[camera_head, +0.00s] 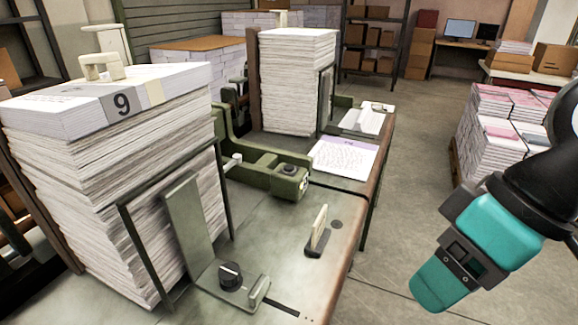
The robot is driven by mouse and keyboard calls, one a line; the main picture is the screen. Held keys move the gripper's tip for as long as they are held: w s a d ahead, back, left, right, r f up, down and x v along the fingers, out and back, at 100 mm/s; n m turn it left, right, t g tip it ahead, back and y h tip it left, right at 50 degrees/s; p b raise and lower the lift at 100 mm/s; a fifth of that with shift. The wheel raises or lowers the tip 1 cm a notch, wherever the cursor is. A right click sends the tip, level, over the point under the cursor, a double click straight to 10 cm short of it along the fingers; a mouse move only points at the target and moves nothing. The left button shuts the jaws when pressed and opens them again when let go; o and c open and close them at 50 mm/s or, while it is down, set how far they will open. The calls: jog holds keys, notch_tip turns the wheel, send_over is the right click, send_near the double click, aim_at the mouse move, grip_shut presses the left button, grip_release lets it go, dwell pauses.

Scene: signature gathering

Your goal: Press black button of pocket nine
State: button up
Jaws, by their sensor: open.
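I cannot tell for sure which of the two is the task's black button. My gripper (440,285), teal and dark, hangs at the lower right, off the table's edge. It is open, touches neither control, and its fingertips show poorly.
The metal table (300,262) has a small upright pale lever (319,228) near its right edge. A second paper stack (297,85) and a printed sheet (343,157) are farther back. Bundled papers (497,150) stand at the right. The floor between is clear.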

grip_shut()
dwell(1.5)
